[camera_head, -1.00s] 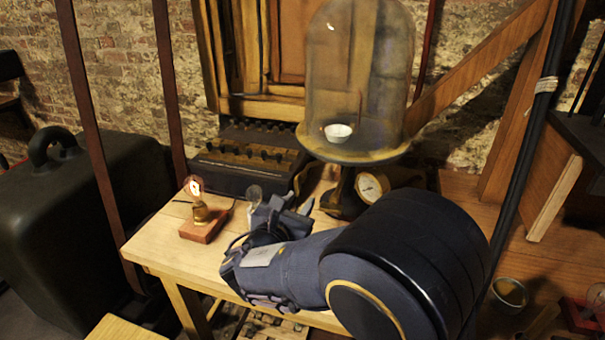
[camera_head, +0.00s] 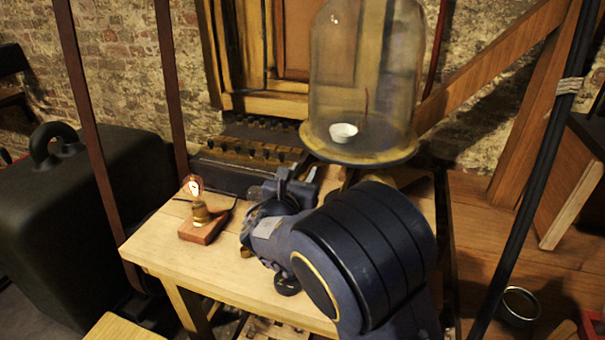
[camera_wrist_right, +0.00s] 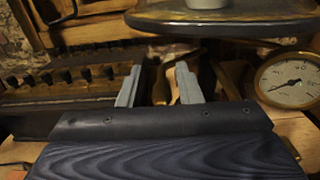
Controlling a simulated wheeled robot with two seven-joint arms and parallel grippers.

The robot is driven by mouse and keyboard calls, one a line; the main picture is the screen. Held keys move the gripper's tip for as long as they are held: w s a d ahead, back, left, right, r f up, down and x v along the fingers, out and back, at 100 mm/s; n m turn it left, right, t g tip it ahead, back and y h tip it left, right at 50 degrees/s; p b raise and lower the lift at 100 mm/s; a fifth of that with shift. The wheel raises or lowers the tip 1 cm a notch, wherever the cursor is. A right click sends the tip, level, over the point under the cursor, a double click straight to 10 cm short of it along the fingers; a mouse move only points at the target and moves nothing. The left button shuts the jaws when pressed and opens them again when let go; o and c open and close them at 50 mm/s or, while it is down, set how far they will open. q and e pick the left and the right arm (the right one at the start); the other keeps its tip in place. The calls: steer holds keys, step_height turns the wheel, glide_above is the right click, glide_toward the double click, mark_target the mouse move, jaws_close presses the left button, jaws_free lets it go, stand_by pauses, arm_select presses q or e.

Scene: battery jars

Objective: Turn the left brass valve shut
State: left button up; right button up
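My right gripper (camera_head: 297,178) is above the wooden table, close to the left side of the bell jar stand. In the right wrist view its two grey fingers (camera_wrist_right: 160,86) are apart, so it is open. A brownish, brass-toned upright piece (camera_wrist_right: 164,84) shows in the gap between them, beyond or between the fingertips. It may be the left valve, but I cannot tell for sure, nor whether the fingers touch it. In the head view the gripper and arm hide this spot. My left gripper is not in view.
A glass bell jar (camera_head: 362,75) with a white cup (camera_head: 343,132) stands on a round plate behind the gripper. A round dial gauge (camera_wrist_right: 290,80) is at its right. A lit bulb on a wooden base (camera_head: 203,230) and a dark knobbed box (camera_head: 235,172) are left.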

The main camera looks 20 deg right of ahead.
jaws_close()
steer(key=shift+s+d+f+m+b, duration=0.1)
steer(key=shift+d+f+m+b, duration=0.1)
steer(key=shift+m+b, duration=0.8)
steer(key=shift+s+d+m+b, duration=0.2)
steer(key=shift+m+b, duration=1.05)
steer(key=shift+b, duration=0.55)
steer(key=shift+s+d+m+b, duration=0.1)
steer(key=shift+d+m+b, duration=0.1)
steer(key=shift+m+b, duration=1.35)
